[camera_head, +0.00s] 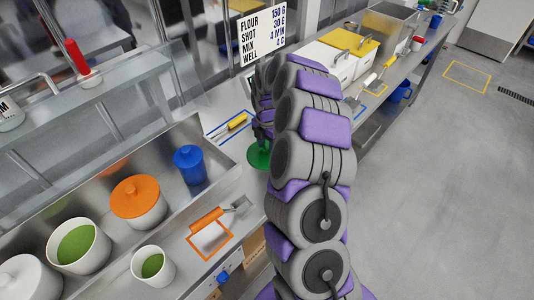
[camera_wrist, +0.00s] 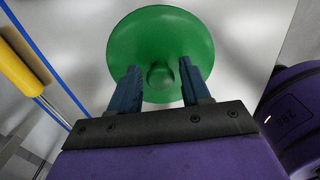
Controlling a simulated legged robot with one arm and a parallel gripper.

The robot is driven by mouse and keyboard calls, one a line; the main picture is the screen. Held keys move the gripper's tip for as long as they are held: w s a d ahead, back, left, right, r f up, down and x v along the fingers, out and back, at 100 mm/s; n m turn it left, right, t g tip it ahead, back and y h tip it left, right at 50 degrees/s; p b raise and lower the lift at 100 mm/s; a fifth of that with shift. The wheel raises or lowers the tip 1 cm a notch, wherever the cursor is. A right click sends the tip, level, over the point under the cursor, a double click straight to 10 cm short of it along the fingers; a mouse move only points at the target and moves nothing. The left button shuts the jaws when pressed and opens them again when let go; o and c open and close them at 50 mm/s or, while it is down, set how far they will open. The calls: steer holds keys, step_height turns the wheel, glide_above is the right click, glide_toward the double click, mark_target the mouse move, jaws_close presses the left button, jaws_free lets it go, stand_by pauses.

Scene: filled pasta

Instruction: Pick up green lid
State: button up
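The green lid (camera_wrist: 160,40) is a round disc with a small knob in its middle, seen close in the wrist view. In the head view a small part of the lid (camera_head: 257,157) shows on the counter left of my arm; the rest is hidden behind the arm. My gripper (camera_wrist: 161,80) is over the near part of the lid. Its two dark fingers stand apart on either side of the knob, with gaps on both sides. In the head view my gripper is mostly hidden behind my arm.
A yellow-handled tool (camera_wrist: 20,72) lies left of the lid inside a blue outline. An orange-handled scraper (camera_head: 208,219) lies nearer on the counter. White bins (camera_head: 326,60) stand farther back.

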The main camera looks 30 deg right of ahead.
steer(key=shift+a+r, duration=0.1)
steer(key=shift+a, duration=0.35)
steer(key=shift+c, duration=2.2)
steer(key=shift+d, duration=0.2)
steer(key=shift+c, duration=1.4)
steer(key=shift+d, duration=0.3)
steer(key=shift+c, duration=0.4)
steer(key=shift+a, duration=0.1)
